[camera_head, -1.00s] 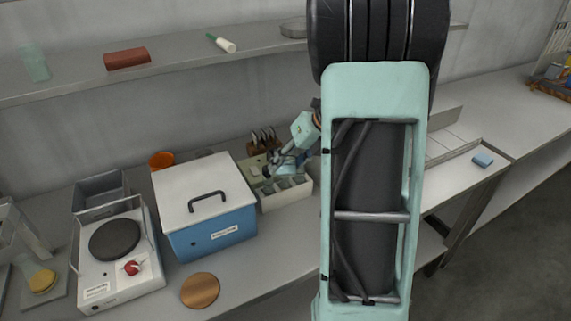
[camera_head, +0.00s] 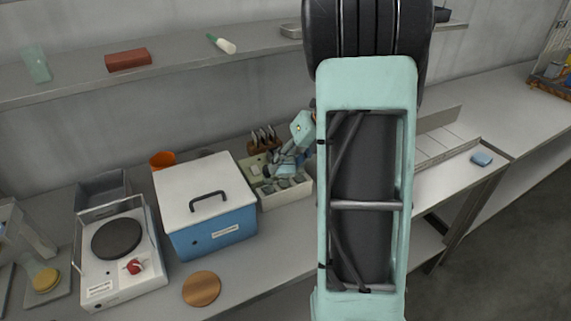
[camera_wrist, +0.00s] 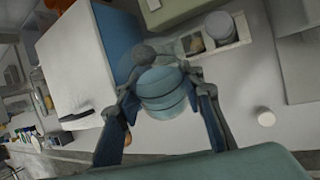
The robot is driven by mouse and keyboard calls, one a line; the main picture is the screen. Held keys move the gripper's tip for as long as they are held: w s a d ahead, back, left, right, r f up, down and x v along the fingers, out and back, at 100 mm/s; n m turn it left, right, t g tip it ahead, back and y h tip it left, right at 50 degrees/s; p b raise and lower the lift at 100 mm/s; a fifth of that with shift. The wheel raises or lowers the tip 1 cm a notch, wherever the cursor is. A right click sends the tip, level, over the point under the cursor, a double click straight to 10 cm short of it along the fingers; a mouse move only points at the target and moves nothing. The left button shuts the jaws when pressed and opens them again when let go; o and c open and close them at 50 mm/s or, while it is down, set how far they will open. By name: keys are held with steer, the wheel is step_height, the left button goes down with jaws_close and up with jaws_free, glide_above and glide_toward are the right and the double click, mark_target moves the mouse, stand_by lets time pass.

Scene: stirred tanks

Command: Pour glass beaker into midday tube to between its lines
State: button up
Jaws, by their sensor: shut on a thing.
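My gripper (camera_wrist: 165,105) is shut on a glass beaker (camera_wrist: 160,90), which shows in the wrist view as a clear vessel with a blue-grey band of contents between the fingers. The beaker looks tilted in that view; its true tilt is hard to tell. In the head view my gripper (camera_head: 285,168) is small and partly behind my arm, over or beside the white compartment tray (camera_head: 290,194) right of the blue box. I cannot make out the midday tube or its lines in either view.
A blue box with a white lid (camera_head: 212,235) stands left of the tray. A dark holder (camera_head: 263,143) stands behind the tray.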

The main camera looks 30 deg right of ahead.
steer(key=shift+g+p, duration=0.5)
steer(key=shift+p, duration=0.6)
stand_by(0.7)
steer(key=shift+m+g+y+p, duration=0.45)
steer(key=shift+g+p, duration=0.25)
steer(key=shift+p, duration=2.15)
stand_by(1.9)
steer(key=shift+w+f+g+y+p, duration=0.15)
steer(key=shift+f+g+y+p, duration=0.1)
steer(key=shift+g+p, duration=0.35)
stand_by(0.7)
